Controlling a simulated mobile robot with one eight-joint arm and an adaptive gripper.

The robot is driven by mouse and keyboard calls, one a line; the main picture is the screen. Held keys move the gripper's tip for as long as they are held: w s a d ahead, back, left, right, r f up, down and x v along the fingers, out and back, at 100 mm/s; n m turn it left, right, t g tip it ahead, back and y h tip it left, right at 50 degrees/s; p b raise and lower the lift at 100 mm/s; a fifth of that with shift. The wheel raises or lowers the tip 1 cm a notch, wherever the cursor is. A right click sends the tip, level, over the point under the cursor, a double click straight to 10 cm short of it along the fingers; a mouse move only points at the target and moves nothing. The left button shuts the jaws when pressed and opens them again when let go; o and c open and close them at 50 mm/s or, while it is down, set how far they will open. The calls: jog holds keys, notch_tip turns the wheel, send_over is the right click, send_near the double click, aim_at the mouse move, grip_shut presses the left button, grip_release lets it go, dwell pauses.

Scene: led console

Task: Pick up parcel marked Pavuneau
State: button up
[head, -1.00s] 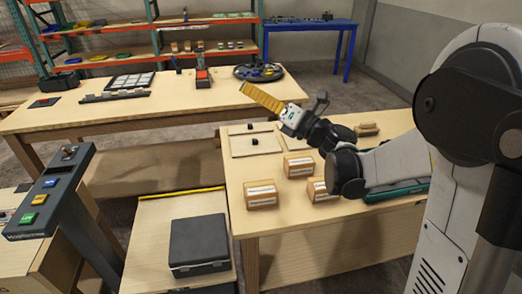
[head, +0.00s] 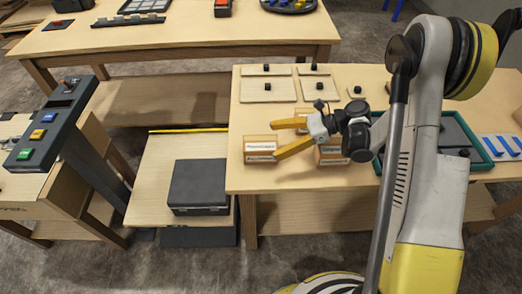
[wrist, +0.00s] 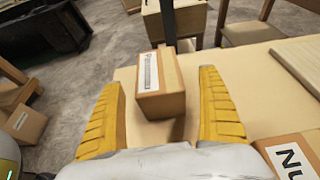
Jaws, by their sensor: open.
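A brown box parcel (head: 260,143) with white labels stands at the left front of the near table in the head view. Its lettering is too small to read surely. My gripper (head: 278,139) is open, with yellow fingers pointing left at this parcel's right side. In the wrist view the parcel (wrist: 160,88) shows between the two spread fingers (wrist: 160,80), with gaps on both sides; its label is turned sideways and unreadable. A second parcel (head: 330,156) stands partly hidden beneath my gripper. In the wrist view, a parcel at lower right (wrist: 292,155) carries a label starting "Nu".
Another labelled parcel (head: 403,158) is partly hidden by my arm. Flat boards with black knobs (head: 268,90) lie behind the parcels. A green-rimmed tray (head: 486,166) is at right. A dark case (head: 199,187) and a button console (head: 45,130) stand left.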

aim_at(266, 142)
jog(key=b+x, duration=0.2)
jog(key=x, duration=0.3)
jog(key=shift+s+a+r, duration=0.1)
jog(key=shift+r, duration=0.1)
jog(key=c, duration=1.5)
